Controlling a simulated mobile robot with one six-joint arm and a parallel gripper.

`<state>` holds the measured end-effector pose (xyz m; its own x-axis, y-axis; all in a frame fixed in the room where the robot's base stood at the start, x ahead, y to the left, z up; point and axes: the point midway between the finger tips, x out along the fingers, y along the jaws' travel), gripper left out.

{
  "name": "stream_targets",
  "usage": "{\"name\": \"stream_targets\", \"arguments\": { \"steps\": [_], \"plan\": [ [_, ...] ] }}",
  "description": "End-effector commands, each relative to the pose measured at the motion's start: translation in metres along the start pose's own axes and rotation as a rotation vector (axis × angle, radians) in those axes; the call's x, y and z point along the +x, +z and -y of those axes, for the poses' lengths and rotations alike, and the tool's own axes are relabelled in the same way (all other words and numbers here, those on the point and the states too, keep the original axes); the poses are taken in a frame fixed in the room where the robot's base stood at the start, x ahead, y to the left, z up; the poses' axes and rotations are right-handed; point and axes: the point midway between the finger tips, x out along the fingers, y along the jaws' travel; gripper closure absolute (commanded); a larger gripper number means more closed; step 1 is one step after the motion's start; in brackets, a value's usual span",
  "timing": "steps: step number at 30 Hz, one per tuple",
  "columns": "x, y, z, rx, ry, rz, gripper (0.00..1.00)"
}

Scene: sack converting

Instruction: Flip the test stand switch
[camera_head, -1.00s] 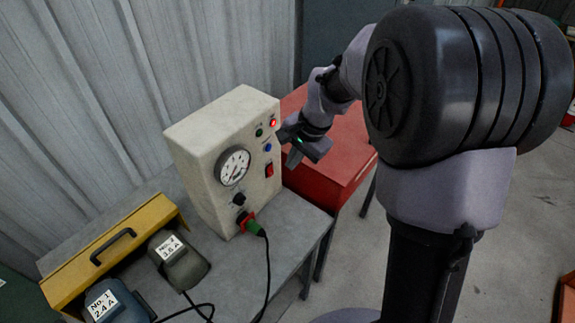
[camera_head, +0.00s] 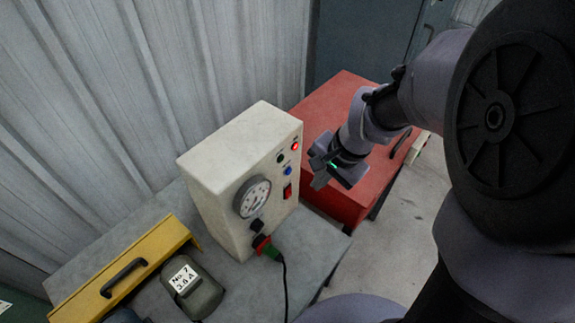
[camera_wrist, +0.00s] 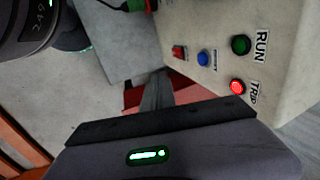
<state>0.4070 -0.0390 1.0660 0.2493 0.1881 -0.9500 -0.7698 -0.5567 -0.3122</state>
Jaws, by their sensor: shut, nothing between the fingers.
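The test stand (camera_head: 222,185) is a cream box with a round dial gauge (camera_head: 252,197) on its front. A red lamp (camera_head: 295,146) is lit and a green lamp (camera_head: 281,158) looks dark. In the wrist view the switch (camera_wrist: 179,53) is beside the blue button (camera_wrist: 204,58), and the lamps are labelled RUN and TRIP. My gripper (camera_head: 318,168) is shut and empty, in front of the panel at the switch's right, seemingly apart from it. Its fingers (camera_wrist: 156,96) also show in the wrist view.
A red cabinet (camera_head: 350,95) stands behind my gripper. A green and red plug (camera_head: 267,247) with a black cable is in the panel's lower part. A yellow box (camera_head: 165,248) with a black handle and a labelled dark unit (camera_head: 205,297) are on the grey bench (camera_head: 110,240).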

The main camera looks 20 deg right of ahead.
Motion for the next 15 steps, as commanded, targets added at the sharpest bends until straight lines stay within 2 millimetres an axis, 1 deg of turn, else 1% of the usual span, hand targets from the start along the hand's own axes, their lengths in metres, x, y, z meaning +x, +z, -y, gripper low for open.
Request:
{"name": "stream_targets", "arguments": {
  "steps": [8,11,15],
  "plan": [
    [0.003,0.000,0.000,-0.001,0.000,0.000,1.00],
    [0.015,0.000,-0.001,-0.001,0.001,0.002,1.00],
    [0.046,0.000,-0.002,0.000,0.001,0.003,1.00]
  ]
}}
